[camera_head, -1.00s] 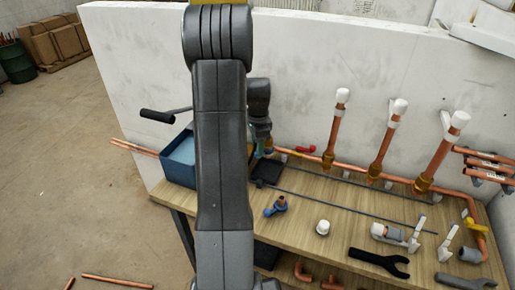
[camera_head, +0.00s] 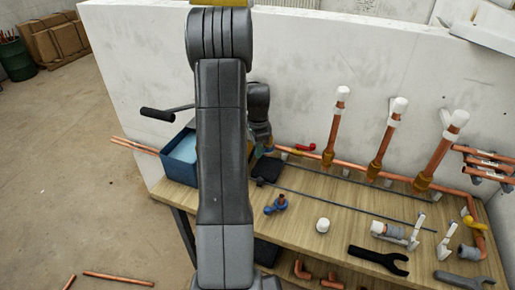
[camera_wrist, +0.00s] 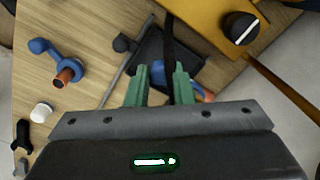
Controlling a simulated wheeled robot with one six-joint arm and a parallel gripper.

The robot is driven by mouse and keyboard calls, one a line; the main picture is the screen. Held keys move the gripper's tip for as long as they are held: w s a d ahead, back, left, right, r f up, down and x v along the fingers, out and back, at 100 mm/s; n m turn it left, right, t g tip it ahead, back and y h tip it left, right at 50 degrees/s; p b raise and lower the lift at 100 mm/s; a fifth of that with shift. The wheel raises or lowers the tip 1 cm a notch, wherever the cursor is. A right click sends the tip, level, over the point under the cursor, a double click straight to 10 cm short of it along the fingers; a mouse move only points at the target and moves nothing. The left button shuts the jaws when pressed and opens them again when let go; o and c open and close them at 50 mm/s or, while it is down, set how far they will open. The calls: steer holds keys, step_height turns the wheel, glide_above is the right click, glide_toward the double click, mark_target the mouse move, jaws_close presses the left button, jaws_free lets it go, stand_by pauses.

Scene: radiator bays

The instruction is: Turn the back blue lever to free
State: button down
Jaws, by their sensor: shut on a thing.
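My gripper (camera_wrist: 161,84) has green fingers and is shut on the back blue lever. Blue parts (camera_wrist: 195,91) of this lever show around the fingers in the wrist view, with a coppery end beside the right finger. Most of it is hidden by the fingers, so its exact angle cannot be told. In the head view my arm hides most of the gripper and lever. A second blue-handled valve (camera_head: 276,204) with a copper end lies loose on the bench, and also shows in the wrist view (camera_wrist: 62,62).
The wooden bench (camera_head: 310,200) stands against a white wall. A red lever (camera_head: 306,148) and upright copper pipes (camera_head: 380,140) with white caps are to the right. A white cap (camera_head: 323,225) and a black wrench (camera_head: 378,260) lie in front.

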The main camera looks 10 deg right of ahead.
steer(key=shift+w+a+m+b, duration=0.2)
steer(key=shift+w+m+b, duration=0.1)
steer(key=shift+m, duration=0.35)
steer(key=shift+w+a+m+b, duration=0.15)
steer(key=shift+w+m, duration=0.15)
steer(key=shift+m, duration=0.35)
steer(key=c, duration=1.3)
jaws_free()
steer(key=shift+o, duration=0.2)
steer(key=shift+r, duration=0.15)
step_height(320, 180, up, 14)
steer(key=b, duration=0.1)
steer(key=shift+s+f+b, duration=0.2)
steer(key=shift+s+b, duration=0.05)
steer(key=shift+b, duration=0.1)
steer(key=shift+f, duration=0.15)
step_height(320, 180, down, 14)
steer(key=shift+w+r+p, duration=0.15)
steer(key=shift+r+p, duration=0.05)
steer(key=shift+p, duration=0.75)
